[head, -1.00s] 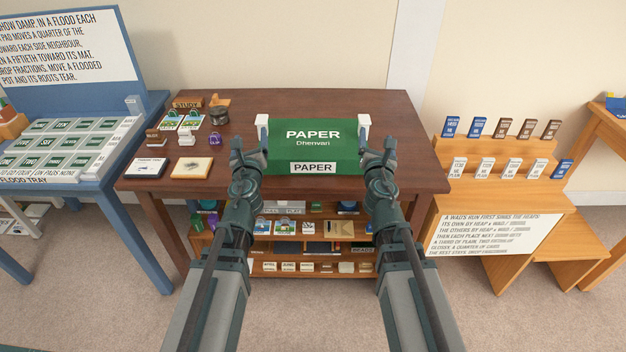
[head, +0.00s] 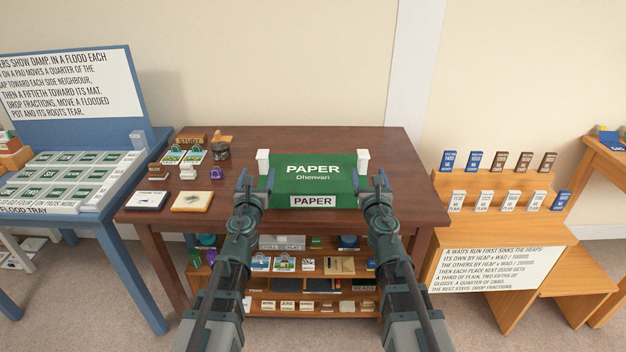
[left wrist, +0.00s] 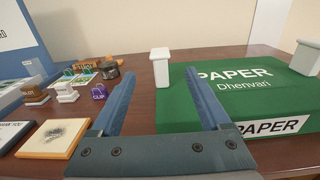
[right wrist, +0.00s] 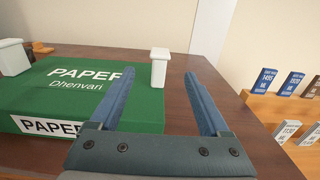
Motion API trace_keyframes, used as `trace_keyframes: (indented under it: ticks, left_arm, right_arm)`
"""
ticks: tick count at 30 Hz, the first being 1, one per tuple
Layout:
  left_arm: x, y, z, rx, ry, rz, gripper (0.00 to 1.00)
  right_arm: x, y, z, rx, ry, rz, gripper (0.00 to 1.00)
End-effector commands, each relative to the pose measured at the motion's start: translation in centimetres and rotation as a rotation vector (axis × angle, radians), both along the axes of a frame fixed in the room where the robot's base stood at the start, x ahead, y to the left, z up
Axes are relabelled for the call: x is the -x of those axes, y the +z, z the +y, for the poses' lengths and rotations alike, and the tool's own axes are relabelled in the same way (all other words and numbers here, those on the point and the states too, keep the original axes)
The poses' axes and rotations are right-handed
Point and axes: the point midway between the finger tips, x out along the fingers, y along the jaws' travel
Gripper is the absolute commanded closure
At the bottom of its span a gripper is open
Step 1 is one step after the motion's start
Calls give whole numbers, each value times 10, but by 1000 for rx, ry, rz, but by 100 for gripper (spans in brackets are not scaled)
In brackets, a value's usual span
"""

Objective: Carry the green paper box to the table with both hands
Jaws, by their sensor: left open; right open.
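The green paper box (head: 312,178), with white PAPER lettering and a white handle on each side, sits on the dark brown table (head: 400,150). My left gripper (head: 249,182) is open and empty at the box's left side. In the left wrist view, the left white handle (left wrist: 160,68) stands beyond the open fingers (left wrist: 158,95). My right gripper (head: 373,181) is open and empty at the box's right side. In the right wrist view, the right white handle (right wrist: 159,68) stands beyond the fingers (right wrist: 158,95), toward the left one.
Small items, including a purple clip block (head: 216,172) and a tan pad (head: 192,202), lie on the table's left. A blue flood tray stand (head: 140,240) is at left. A wooden card rack (head: 500,220) is at right. Shelves (head: 310,285) sit under the table.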

Motion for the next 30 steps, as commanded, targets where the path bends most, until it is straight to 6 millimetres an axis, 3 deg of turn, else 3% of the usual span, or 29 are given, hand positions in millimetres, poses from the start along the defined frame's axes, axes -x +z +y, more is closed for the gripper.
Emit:
trace_keyframes:
  ticks: [1, 15, 20, 29, 30]
  left_arm:
    - [-13, 0, 0, 0, 0, 0, 20]
    - [-97, 0, 0, 1, 0, 1, 20]
    - [-109, 0, 0, 0, 0, 1, 20]
    - [-109, 0, 0, 1, 0, 1, 20]
    - [-109, 0, 0, 1, 0, 1, 27]
  right_arm:
    - [-13, 0, 0, 0, 0, 0, 20]
    - [-97, 0, 0, 0, 0, 0, 20]
    - [-109, 0, 0, 0, 0, 0, 20]
    - [-109, 0, 0, 0, 0, 0, 20]
    - [-109, 0, 0, -1, 0, 0, 27]
